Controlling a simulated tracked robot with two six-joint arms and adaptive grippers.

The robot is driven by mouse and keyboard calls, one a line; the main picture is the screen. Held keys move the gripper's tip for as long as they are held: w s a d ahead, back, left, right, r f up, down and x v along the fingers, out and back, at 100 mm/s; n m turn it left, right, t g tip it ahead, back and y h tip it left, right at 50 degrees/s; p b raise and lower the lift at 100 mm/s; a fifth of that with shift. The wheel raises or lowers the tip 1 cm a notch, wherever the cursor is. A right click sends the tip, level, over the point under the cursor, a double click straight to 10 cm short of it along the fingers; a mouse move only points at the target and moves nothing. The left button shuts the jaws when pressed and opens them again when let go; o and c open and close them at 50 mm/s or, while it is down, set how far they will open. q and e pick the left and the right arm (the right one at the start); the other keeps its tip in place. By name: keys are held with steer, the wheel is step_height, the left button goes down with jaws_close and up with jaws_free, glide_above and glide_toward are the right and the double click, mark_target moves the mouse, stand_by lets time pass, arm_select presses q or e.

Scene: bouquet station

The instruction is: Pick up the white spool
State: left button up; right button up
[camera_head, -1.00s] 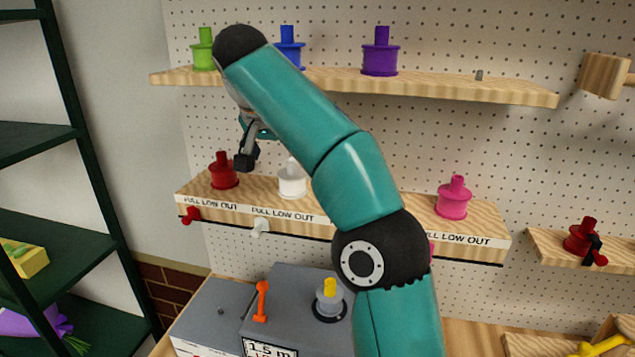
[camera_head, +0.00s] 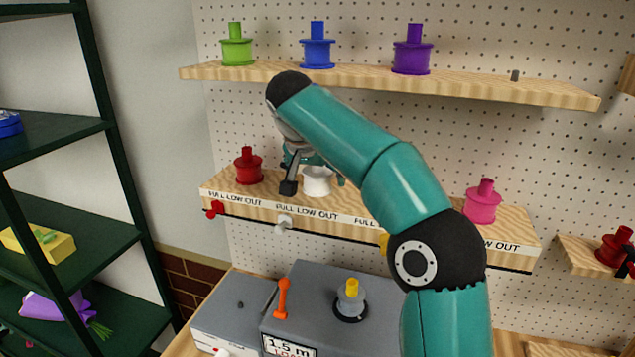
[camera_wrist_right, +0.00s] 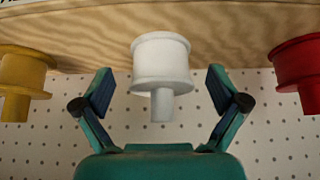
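The white spool (camera_head: 317,182) stands on the lower wooden shelf, between the red spool and my right arm. Its top is partly hidden by my right gripper (camera_head: 312,183), whose visible finger is at the spool's left side. In the right wrist view, the white spool (camera_wrist_right: 161,64) appears upside down, its peg between the open fingers of the gripper (camera_wrist_right: 160,88). There is a gap on both sides, and the fingers do not touch it. My left gripper is not in view.
The red spool (camera_head: 248,167) stands to the left on the same shelf (camera_head: 228,195). A yellow spool (camera_wrist_right: 20,80) is on the other side in the wrist view. The pink spool (camera_head: 482,202) is farther right. An upper shelf (camera_head: 470,87) runs above.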

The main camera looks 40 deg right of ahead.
steer(key=shift+w, duration=0.15)
steer(key=c, duration=1.1)
steer(key=shift+d, duration=0.1)
steer(key=shift+c, duration=0.5)
steer(key=shift+r, duration=0.15)
